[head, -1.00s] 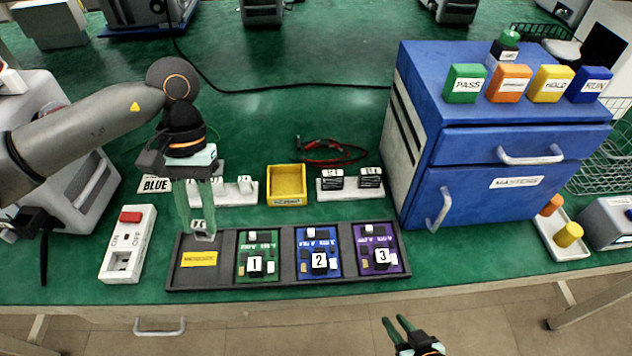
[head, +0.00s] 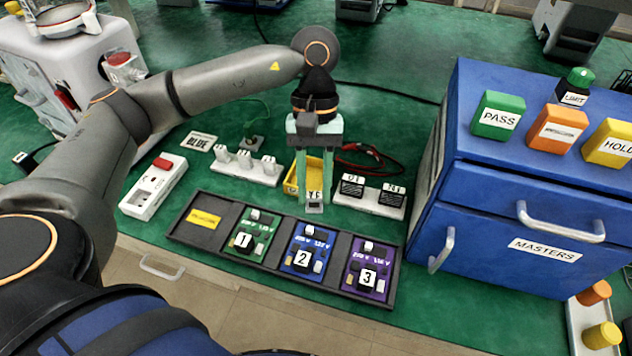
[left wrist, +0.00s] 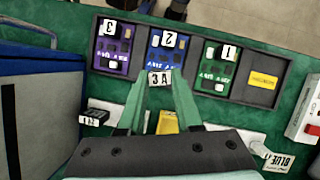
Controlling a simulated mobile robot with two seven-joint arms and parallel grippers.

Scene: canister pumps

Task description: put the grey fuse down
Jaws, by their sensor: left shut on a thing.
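My left gripper (head: 314,200) is shut on the grey fuse (head: 314,208), a small block labelled "3A". In the left wrist view the fuse (left wrist: 160,78) sits between the green fingertips (left wrist: 160,85). In the head view it overlaps the bench between the yellow bin and the dark tray; its exact height is unclear. The yellow bin (head: 290,187) is partly hidden behind the gripper. My right gripper is not in view.
The dark tray (head: 178,232) holds green, blue and purple boards numbered 1, 2 and 3; its yellow-labelled left compartment is otherwise empty. A white rack (head: 228,172) with several white fuses stands left, a rack (head: 366,204) with black parts right. The blue cabinet (head: 480,200) stands farther right.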

